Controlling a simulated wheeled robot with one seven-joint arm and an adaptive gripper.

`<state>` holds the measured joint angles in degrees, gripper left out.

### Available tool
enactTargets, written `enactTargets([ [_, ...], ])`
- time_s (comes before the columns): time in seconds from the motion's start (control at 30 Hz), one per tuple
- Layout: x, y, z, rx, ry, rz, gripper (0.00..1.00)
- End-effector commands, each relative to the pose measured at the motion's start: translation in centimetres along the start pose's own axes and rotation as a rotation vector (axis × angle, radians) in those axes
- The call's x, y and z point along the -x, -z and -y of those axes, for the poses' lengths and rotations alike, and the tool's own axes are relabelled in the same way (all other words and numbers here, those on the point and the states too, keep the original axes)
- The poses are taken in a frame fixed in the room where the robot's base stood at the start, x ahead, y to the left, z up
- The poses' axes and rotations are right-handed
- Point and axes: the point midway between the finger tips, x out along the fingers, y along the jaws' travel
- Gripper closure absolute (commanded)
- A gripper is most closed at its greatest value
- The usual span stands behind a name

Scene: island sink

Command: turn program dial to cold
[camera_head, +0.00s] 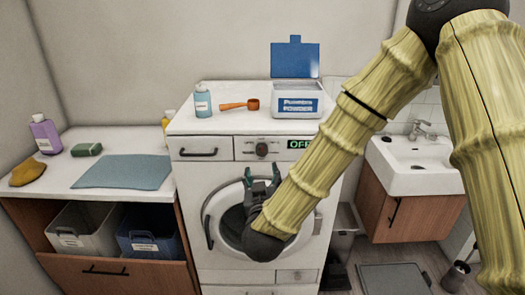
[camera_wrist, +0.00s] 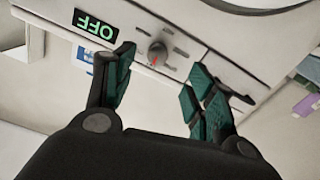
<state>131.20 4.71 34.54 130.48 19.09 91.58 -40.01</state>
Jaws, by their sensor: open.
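The program dial (camera_head: 262,149) is a dark round knob on the washing machine's (camera_head: 190,180) front panel, beside a display (camera_head: 300,144) reading OFF in green. In the wrist view the dial (camera_wrist: 157,53) has a red pointer mark, with short label marks around it too small to read. My gripper (camera_head: 262,178) is in front of the machine, a little below the dial. In the wrist view my gripper (camera_wrist: 160,75) is open, with its teal-padded fingers on either side of the dial in the picture. The fingers appear apart from the knob, and nothing is between them.
On the machine's top are a blue bottle (camera_head: 202,101), an orange scoop (camera_head: 239,104) and an open detergent box (camera_head: 297,104). A detergent drawer handle (camera_head: 198,153) is left of the dial. The round door (camera_head: 212,213) is below. A sink (camera_head: 420,160) stands right.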

Motion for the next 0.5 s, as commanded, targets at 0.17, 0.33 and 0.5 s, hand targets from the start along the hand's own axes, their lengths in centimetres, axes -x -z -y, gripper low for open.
enactTargets([
  [0.17,-1.0,1.3,-0.1,0.001,-0.014,-0.020,0.44],
  [0.33,-3.3,1.4,-0.2,0.002,-0.013,-0.020,0.44],
  [0.5,-6.1,1.4,-0.1,0.001,-0.011,-0.019,0.44],
])
